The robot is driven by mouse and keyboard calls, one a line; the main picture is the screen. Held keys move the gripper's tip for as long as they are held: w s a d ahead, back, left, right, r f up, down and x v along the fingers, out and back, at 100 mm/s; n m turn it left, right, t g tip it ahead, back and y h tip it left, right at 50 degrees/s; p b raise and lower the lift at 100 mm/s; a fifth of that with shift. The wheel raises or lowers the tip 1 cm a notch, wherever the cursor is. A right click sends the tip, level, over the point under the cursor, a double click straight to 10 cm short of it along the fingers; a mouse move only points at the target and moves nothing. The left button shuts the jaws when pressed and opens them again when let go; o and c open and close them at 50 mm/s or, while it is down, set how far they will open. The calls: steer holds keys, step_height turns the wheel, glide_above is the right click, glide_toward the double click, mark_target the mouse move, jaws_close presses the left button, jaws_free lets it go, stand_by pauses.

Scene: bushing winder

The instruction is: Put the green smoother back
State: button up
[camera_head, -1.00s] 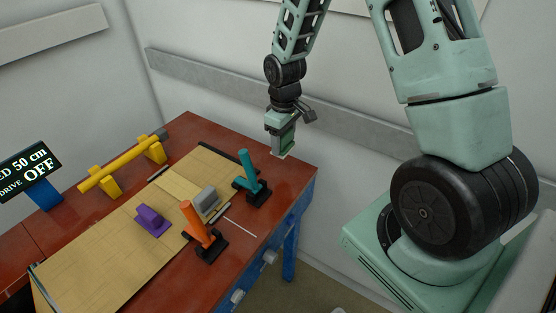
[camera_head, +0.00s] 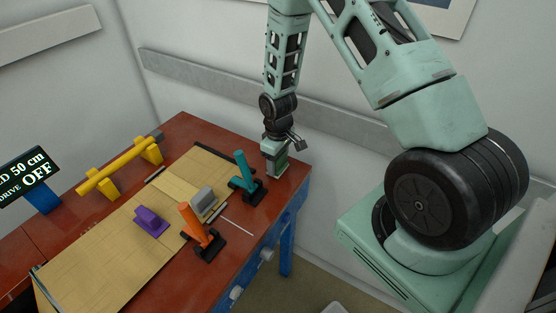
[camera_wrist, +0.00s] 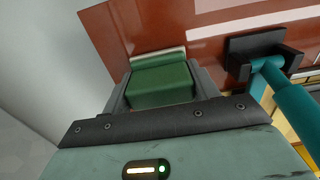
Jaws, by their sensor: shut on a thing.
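The green smoother (camera_wrist: 162,84) is between the fingers of my gripper (camera_wrist: 160,90) in the wrist view, with a pale strip along its far edge. In the head view my gripper (camera_head: 274,168) is low over the far right corner of the red table, shut on the green smoother (camera_head: 281,161), which is partly hidden by the gripper. I cannot tell whether the smoother touches the table top. The teal-handled tool (camera_head: 245,172) in its dark holder stands just left of my gripper and also shows at the right of the wrist view (camera_wrist: 290,105).
The red table (camera_head: 190,130) carries a wooden board (camera_head: 95,245), a purple block (camera_head: 150,219), a grey block (camera_head: 202,200), an orange-handled tool (camera_head: 194,222) and a yellow roller on stands (camera_head: 120,165). A sign (camera_head: 28,175) stands at the left. The wall is behind the table.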

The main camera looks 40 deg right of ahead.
steer(key=shift+f, duration=0.15)
steer(key=o, duration=1)
